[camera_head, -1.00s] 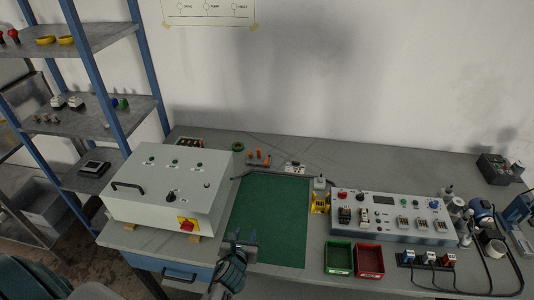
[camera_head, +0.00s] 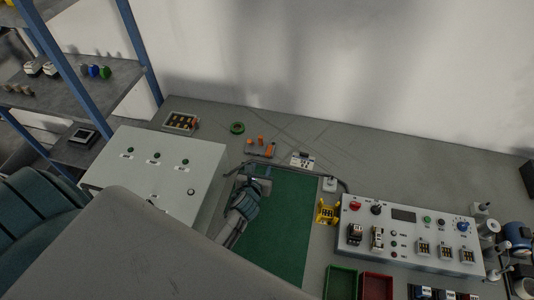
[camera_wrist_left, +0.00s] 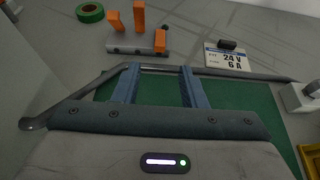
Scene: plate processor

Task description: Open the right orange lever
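A small grey block with several orange levers stands behind the green mat; it shows in the head view (camera_head: 262,153) and the left wrist view (camera_wrist_left: 133,45). In the left wrist view two levers stand tall at its left and middle. The right orange lever (camera_wrist_left: 160,42), at the block's right end, looks shorter; it also shows in the head view (camera_head: 269,150). My left gripper (camera_head: 258,178) is over the mat's back edge, short of the block. Its two fingers (camera_wrist_left: 160,72) are apart with nothing held between them. My right gripper is out of view.
A dark cable (camera_wrist_left: 80,92) runs along the mat's back edge by my fingertips. A device labelled 24 V 6 A (camera_wrist_left: 228,60) is right of the block, a green ring (camera_wrist_left: 90,13) left. A white box (camera_head: 172,160) stands left of the mat (camera_head: 285,215).

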